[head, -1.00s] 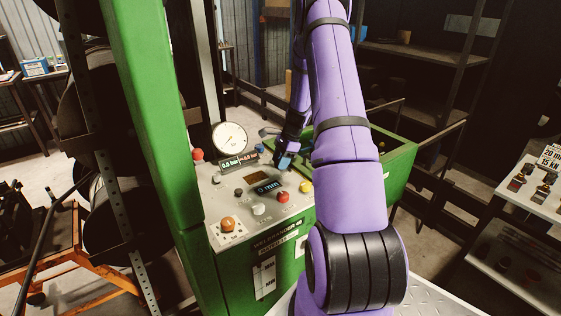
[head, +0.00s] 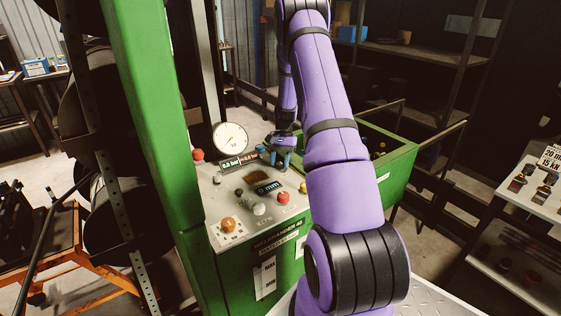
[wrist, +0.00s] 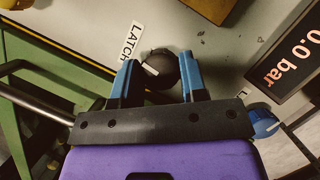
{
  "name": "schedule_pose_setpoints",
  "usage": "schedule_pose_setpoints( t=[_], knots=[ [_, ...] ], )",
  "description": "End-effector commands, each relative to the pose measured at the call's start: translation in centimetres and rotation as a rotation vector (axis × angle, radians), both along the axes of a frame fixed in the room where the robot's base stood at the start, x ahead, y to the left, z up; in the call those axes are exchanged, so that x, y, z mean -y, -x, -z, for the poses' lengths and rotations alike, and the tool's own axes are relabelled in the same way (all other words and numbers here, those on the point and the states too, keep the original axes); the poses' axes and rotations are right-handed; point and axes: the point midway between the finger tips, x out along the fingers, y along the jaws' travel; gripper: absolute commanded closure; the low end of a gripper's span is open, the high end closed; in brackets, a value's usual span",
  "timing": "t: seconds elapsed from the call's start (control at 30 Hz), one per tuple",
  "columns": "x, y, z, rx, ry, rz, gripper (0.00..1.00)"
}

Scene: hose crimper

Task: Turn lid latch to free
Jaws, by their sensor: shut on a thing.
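The lid latch (wrist: 158,66) is a round dark knob with a white mark, beside a "LATCH" label (wrist: 132,42) on the pale panel in the wrist view. My gripper (wrist: 156,78) has one blue finger on each side of the knob and is shut on it. In the head view my gripper (head: 284,158) points down at the back right of the control panel (head: 215,200). The knob itself is hidden there behind the fingers and arm.
A "0.0 bar" display (wrist: 290,62) and a blue knob (wrist: 264,124) lie right of my gripper in the wrist view. In the head view a round gauge (head: 230,137), a red button (head: 283,198) and an orange knob (head: 228,225) share the panel. A green bin (head: 398,165) stands right.

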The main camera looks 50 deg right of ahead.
Motion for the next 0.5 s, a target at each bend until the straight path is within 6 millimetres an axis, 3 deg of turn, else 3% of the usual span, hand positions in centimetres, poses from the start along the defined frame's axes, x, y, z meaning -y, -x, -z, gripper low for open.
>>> schedule_pose_setpoints(
  t=[0.5],
  knots=[
    [-0.01, -0.09, -0.02, 0.002, 0.001, -0.135, 0.84]
  ],
)
